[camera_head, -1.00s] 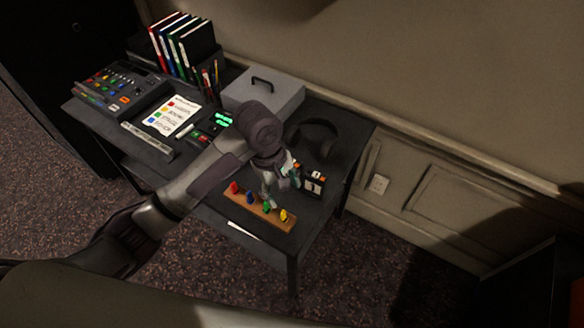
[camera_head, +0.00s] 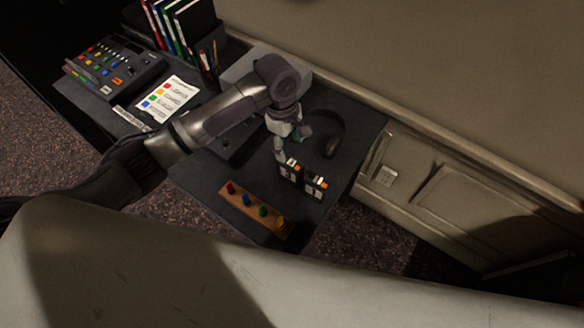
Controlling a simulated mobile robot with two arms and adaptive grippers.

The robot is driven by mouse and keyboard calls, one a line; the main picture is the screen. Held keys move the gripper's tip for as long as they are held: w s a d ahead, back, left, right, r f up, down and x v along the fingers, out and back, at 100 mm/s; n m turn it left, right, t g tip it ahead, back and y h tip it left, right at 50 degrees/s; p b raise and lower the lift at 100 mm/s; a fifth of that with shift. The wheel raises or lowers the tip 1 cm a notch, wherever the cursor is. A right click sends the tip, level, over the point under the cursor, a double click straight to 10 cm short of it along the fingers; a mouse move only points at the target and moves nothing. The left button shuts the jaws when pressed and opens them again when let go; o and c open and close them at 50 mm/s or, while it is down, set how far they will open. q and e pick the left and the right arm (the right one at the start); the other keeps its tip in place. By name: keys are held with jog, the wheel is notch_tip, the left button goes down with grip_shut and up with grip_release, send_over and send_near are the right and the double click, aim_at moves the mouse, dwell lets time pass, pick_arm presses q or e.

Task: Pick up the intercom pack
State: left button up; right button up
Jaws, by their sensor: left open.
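Two small black packs with white labels and orange bits on top stand side by side near the right end of the desk; they look like intercom packs. The left pack (camera_head: 290,173) is nearer my left gripper (camera_head: 288,150). The right pack (camera_head: 315,187) stands just right of it, clear of the gripper. My left gripper is open, pointing down just above and behind the left pack. Whether a finger touches that pack I cannot tell. My right gripper is not in view.
A wooden board with coloured pegs (camera_head: 252,210) lies at the front edge. Headphones (camera_head: 328,133) lie behind the packs. A grey case (camera_head: 240,68), partly behind my arm, a colour-coded sheet (camera_head: 170,98), a mixer (camera_head: 113,70) and binders (camera_head: 180,25) are farther left.

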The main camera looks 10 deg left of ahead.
aim_at(292, 162)
pick_arm(q)
notch_tip(292, 162, down, 2)
jog(key=shift+d+f, duration=0.15)
jog(key=shift+f, duration=0.35)
jog(key=f, duration=0.1)
jog(key=f+p, duration=0.1)
jog(key=f, duration=0.2)
jog(key=shift+s+d+f, duration=0.1)
jog(key=shift+s+d, duration=0.1)
jog(key=shift+s, duration=0.1)
jog(key=shift+f, duration=0.5)
jog(key=shift+w, duration=0.1)
grip_shut()
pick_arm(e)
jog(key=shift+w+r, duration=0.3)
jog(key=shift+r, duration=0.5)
